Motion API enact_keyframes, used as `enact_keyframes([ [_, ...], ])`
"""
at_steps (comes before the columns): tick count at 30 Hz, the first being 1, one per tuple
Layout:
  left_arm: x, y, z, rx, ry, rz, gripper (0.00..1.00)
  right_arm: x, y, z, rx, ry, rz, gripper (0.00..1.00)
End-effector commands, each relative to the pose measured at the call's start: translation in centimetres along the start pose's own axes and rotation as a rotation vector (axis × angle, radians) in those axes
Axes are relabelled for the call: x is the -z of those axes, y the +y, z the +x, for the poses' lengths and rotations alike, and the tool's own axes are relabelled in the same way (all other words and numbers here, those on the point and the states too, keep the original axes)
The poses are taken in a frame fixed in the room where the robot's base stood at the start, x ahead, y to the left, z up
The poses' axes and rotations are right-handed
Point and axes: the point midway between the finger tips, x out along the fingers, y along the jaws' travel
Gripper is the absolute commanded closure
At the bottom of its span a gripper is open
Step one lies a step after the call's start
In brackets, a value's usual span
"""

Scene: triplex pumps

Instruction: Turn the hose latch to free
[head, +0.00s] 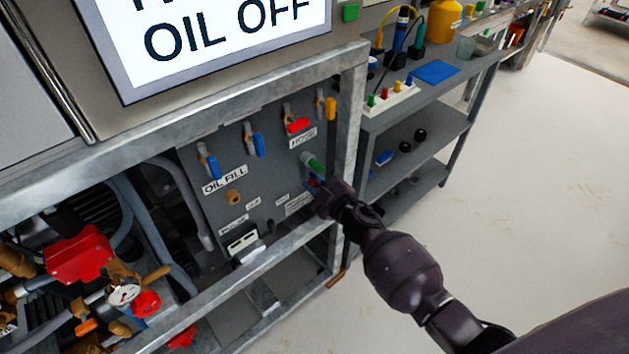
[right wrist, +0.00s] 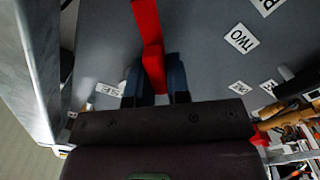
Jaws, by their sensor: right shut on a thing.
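A grey panel (head: 238,165) in a metal frame carries several levers and labels. My right gripper (head: 322,190) is at its lower right part, near a green piece (head: 314,164) and a small red part (head: 312,183). In the right wrist view, my right gripper (right wrist: 156,85) is shut on a red lever (right wrist: 148,30), with one dark finger on each side of it. The lever reaches upward past the fingertips. Which label belongs to this lever I cannot tell. My left gripper is not in view.
Above are blue levers (head: 257,144), a red handle (head: 297,126) and the HOSE label (head: 303,139). A galvanized frame post (head: 350,120) stands close right of the gripper. Grey shelves (head: 425,140) stand beyond it. The floor (head: 530,200) at right is clear.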

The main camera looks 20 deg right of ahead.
Motion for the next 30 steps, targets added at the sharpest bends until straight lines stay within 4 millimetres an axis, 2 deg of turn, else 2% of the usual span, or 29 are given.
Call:
enact_keyframes([
  [18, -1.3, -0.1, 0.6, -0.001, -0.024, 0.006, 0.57, -0.4, -0.8, -0.1, 0.003, -0.002, -0.566, 1.0],
  [30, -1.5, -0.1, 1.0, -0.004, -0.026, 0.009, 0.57, -0.5, -0.9, -0.1, 0.003, -0.002, -0.788, 1.0],
])
